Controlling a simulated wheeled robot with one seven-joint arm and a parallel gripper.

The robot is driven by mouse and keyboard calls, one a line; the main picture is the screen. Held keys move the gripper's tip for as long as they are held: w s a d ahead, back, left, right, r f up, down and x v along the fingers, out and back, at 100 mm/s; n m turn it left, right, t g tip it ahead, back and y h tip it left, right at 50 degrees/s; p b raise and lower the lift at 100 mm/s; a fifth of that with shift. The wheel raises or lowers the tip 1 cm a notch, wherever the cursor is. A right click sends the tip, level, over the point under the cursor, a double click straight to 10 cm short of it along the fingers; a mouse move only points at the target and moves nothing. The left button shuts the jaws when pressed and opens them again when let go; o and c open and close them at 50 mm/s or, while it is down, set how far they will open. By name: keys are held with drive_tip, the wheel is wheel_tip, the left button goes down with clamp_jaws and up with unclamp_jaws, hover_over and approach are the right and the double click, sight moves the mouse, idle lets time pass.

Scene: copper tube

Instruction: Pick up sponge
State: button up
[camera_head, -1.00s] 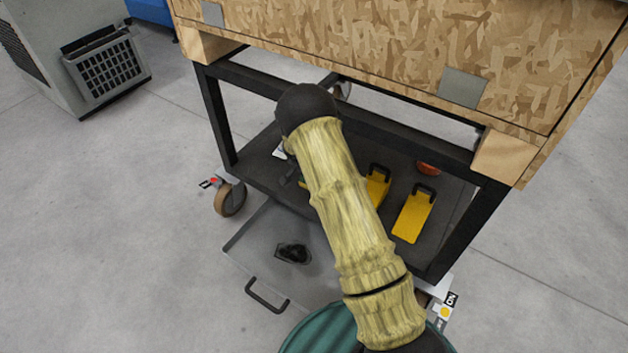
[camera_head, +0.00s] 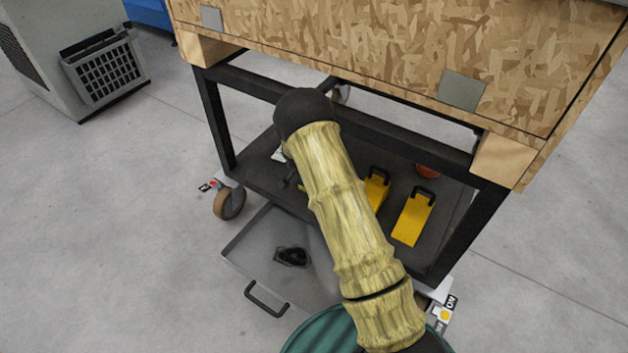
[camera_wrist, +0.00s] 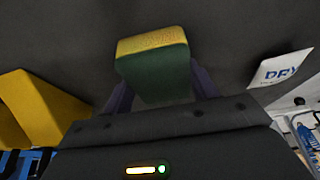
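The sponge (camera_wrist: 155,75), with a yellow face and a green face, is in the middle of the wrist view. My gripper (camera_wrist: 160,85) has one dark finger at each side of it. Both fingers meet the sponge with no visible gap, so the gripper looks shut on it. The fingertips are partly hidden by the sponge. In the head view my wood-coloured arm covers most of the gripper area, and I cannot make out the sponge there.
The dark lower shelf (camera_head: 255,168) holds yellow handled blocks (camera_head: 412,218) and a red-orange object (camera_head: 428,170). Wooden box (camera_head: 350,50) and black frame lie overhead. A white DRY label (camera_wrist: 282,68) is at right. A grey tray (camera_head: 240,245) sits in front.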

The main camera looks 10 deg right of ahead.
drive_tip(key=shift+r, duration=0.1)
wheel_tip(320, 180, up, 9)
drive_tip(key=p, duration=0.5)
drive_tip(key=shift+r+p, duration=0.1)
drive_tip(key=shift+p, duration=0.2)
drive_tip(key=shift+s+r, duration=0.1)
drive_tip(key=shift+r, duration=0.35)
